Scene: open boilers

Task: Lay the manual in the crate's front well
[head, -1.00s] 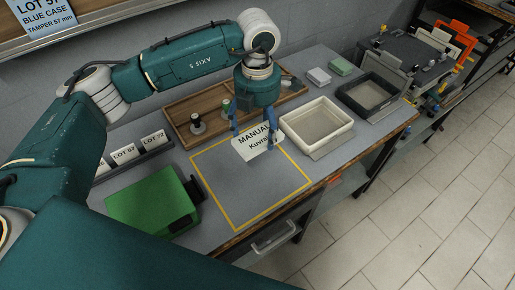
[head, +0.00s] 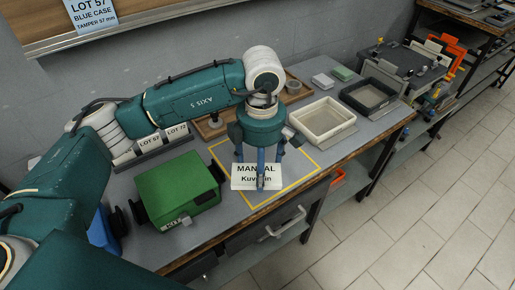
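The manual (head: 242,184) is a white piece marked "MANUAL Kuvrolin". It shows over the yellow-outlined area of the bench, its text level in the picture. My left gripper (head: 260,172) points down at it, with one blue finger across its front face and the others beside or behind its top edge. The gripper looks shut on the manual; whether the manual touches the bench is unclear. No thing is clearly a crate with a front well. A cream tray (head: 301,122) and a dark grey tray (head: 345,92) stand to the right, both apparently empty. My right gripper is out of view.
A green case (head: 175,190) with black fittings stands left of the manual. A blue object (head: 105,236) is partly hidden at lower left. Label blocks (head: 177,130) and a wooden tray (head: 300,88) are behind the arm. Small white and green blocks (head: 342,73) lie at the back.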

